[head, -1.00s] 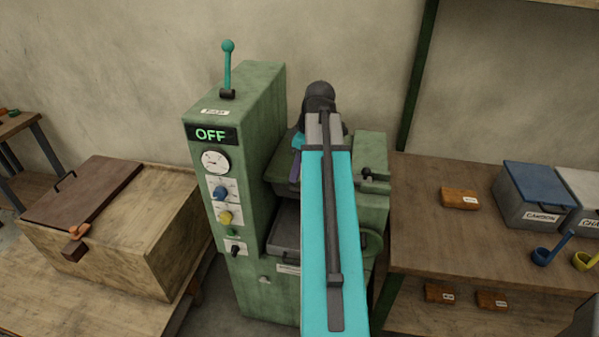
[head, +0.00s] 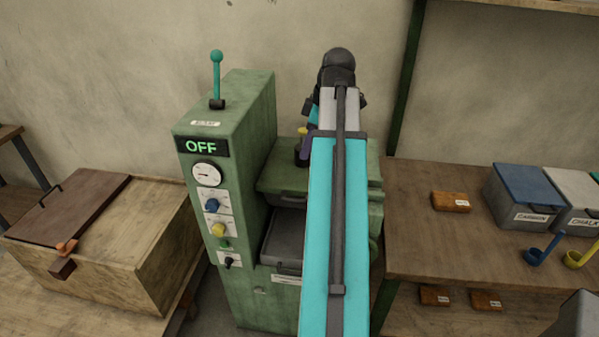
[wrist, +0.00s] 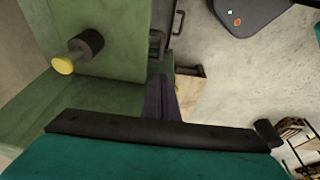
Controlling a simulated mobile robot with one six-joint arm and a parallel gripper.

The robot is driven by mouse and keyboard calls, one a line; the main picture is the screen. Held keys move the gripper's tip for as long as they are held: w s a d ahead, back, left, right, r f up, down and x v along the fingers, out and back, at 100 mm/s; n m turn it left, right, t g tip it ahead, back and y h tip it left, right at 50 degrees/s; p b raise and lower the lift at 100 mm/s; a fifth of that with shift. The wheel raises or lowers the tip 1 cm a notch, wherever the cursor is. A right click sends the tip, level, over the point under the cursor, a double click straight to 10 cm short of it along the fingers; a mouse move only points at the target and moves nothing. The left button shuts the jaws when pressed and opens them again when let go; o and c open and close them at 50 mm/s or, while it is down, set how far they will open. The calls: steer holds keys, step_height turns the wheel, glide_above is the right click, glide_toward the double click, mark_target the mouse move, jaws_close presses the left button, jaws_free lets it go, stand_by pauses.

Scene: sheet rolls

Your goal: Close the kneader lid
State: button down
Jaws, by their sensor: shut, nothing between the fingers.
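The green kneader (head: 225,150) stands in the middle of the head view, its display reading OFF. A flat green slab with a front handle, which looks like the lid (head: 275,180), lies level on its right part above an opening; my arm hides its right side. A yellow-tipped black knob (head: 302,130) stands near the slab's back and also shows in the wrist view (wrist: 64,66). My gripper (head: 309,146) is beside this knob, largely hidden by my arm. In the wrist view its dark purple fingers (wrist: 162,98) are together and empty, near green machine surfaces; contact cannot be told.
A teal-knobbed lever (head: 216,75) rises from the kneader's tall left column. A grey tray (head: 284,238) sits in the opening. A wooden chest (head: 110,250) stands left. At right a bench (head: 410,210) holds a brown block (head: 451,201), lidded bins (head: 522,195) and scoops (head: 545,249).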

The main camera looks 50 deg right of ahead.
steer(key=shift+f, duration=0.1)
steer(key=p, duration=0.3)
glide_above(294, 201)
steer(key=shift+f, duration=4.7)
steer(key=shift+s+d+f+p, duration=0.1)
steer(key=shift+d+f+p, duration=0.1)
steer(key=shift+f, duration=0.45)
steer(key=shift+s+d+f+p, duration=0.15)
steer(key=shift+f+p, duration=0.1)
steer(key=shift+f, duration=0.4)
steer(key=shift+w+d+f+p, duration=0.1)
steer(key=shift+d+f+p, duration=0.1)
steer(key=shift+f, duration=0.45)
steer(key=shift+s+a+f+b, duration=0.2)
steer(key=shift+f+b, duration=0.4)
steer(key=shift+f, duration=0.4)
steer(key=shift+s+a+f+b, duration=0.15)
steer(key=shift+f+b, duration=0.45)
steer(key=shift+f, duration=0.35)
steer(key=shift+s+a+f, duration=0.1)
steer(key=shift+a+f, duration=0.05)
steer(key=shift+f, duration=0.05)
steer(key=shift+s+a, duration=0.1)
steer(key=shift+r, duration=0.1)
